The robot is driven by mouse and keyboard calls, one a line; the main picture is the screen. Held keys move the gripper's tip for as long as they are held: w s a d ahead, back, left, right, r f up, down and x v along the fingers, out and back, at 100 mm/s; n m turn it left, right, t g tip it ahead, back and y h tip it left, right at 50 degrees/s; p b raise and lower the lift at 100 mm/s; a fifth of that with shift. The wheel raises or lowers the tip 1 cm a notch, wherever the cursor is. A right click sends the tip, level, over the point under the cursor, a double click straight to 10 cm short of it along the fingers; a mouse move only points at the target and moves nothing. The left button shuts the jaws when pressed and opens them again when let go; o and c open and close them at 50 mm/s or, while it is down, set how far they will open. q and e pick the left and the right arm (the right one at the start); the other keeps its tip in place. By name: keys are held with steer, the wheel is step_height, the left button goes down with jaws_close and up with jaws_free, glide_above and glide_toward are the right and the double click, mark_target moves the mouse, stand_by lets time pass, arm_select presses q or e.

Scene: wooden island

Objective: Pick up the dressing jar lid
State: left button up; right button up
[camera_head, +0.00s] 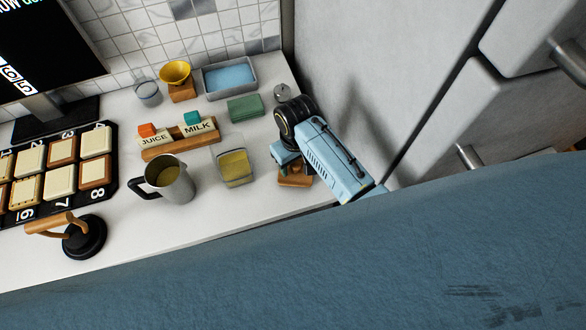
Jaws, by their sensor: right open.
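A square clear jar (235,168) with yellow dressing in it stands open on the white counter. A brown, wooden-looking piece (294,181), which looks like the jar lid, lies on the counter to the right of the jar, near the front edge. My right gripper (289,164) is open and reaches down over this piece, hiding part of it. I cannot tell whether the fingers touch it. My left gripper is not in view.
A metal pitcher (174,182) stands left of the jar. Behind are JUICE and MILK signs on a wooden stand (180,143), a green block (245,108), a blue tray (229,78) and a small round metal item (281,92). A grey cabinet (375,65) rises on the right.

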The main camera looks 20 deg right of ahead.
steer(key=c, duration=1.1)
steer(key=shift+r, duration=0.1)
steer(key=shift+c, duration=0.2)
